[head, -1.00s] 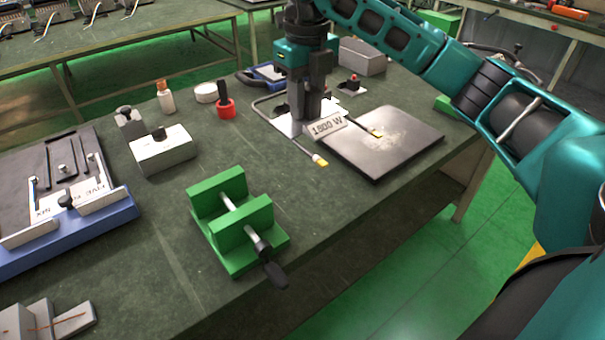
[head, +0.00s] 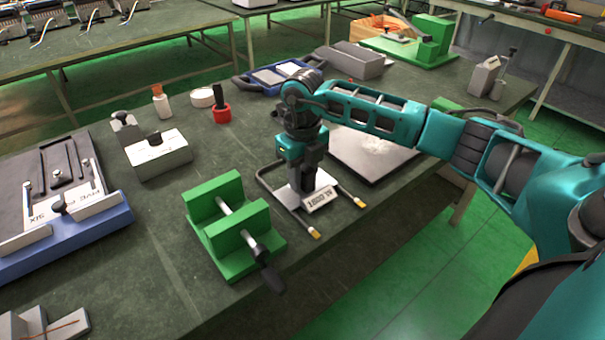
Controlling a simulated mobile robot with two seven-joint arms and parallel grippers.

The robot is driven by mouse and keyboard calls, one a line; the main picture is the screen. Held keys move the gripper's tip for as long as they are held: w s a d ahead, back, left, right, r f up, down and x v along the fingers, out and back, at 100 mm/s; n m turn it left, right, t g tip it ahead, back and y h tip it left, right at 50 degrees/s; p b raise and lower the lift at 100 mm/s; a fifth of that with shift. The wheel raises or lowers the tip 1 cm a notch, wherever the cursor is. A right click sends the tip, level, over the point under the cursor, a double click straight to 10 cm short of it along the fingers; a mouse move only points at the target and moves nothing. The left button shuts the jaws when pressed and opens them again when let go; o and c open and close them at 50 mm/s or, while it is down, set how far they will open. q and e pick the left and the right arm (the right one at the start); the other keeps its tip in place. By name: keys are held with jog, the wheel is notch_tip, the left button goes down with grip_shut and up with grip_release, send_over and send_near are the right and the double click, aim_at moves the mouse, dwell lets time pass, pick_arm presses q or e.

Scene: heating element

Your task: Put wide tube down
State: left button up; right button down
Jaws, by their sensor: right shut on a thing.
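The wide tube (head: 267,184) is a thin dark U-shaped rod with two pale yellow tips that point toward the front edge of the table. A light plate with printed lettering (head: 320,199) sits between its legs. My right gripper (head: 307,186) points down, shut on the wide tube at this plate, and hides part of it. The tube is low over the green-grey table (head: 180,215), right of the green vise. I cannot tell whether it touches the surface. My left gripper is not in view.
A green vise (head: 236,230) with a black handle stands just left of the tube. A dark square slab (head: 375,155) lies behind it to the right. A grey block (head: 160,156), a red cup-like holder (head: 221,113) and a blue-framed fixture (head: 105,222) stand to the left.

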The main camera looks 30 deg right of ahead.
jog(key=shift+f, duration=0.15)
jog(key=c, duration=0.8)
grip_release()
jog(key=shift+r, duration=0.3)
notch_tip(320, 180, up, 12)
jog(key=shift+f, duration=0.1)
